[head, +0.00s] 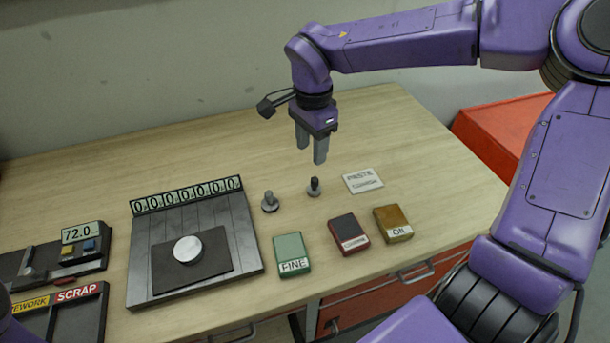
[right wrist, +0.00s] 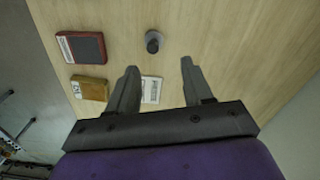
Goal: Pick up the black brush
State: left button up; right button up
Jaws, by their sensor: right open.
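The black brush (head: 314,187) stands upright on the wooden table, a small dark knob-like piece on a round base. In the right wrist view the brush (right wrist: 154,41) shows just beyond the fingertips, roughly between their lines. My right gripper (head: 312,156) is open and empty, pointing down above the brush and apart from it. Its two fingers also show in the right wrist view (right wrist: 159,66). My left gripper is not in view.
A grey knobbed piece (head: 269,202) stands left of the brush. A white label card (head: 362,180) lies to its right. Green (head: 291,252), dark red (head: 347,231) and ochre (head: 392,220) blocks lie in front. A counter panel (head: 150,270) with a disc lies left. The table behind is clear.

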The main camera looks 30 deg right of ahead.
aim_at(315, 179)
jog(key=f, duration=0.3)
jog(key=s+f+p, duration=0.1)
jog(key=f, duration=0.5)
jog(key=shift+s+d+f+p, duration=0.15)
jog(key=shift+p, duration=0.2)
jog(key=shift+f, duration=0.45)
grip_shut()
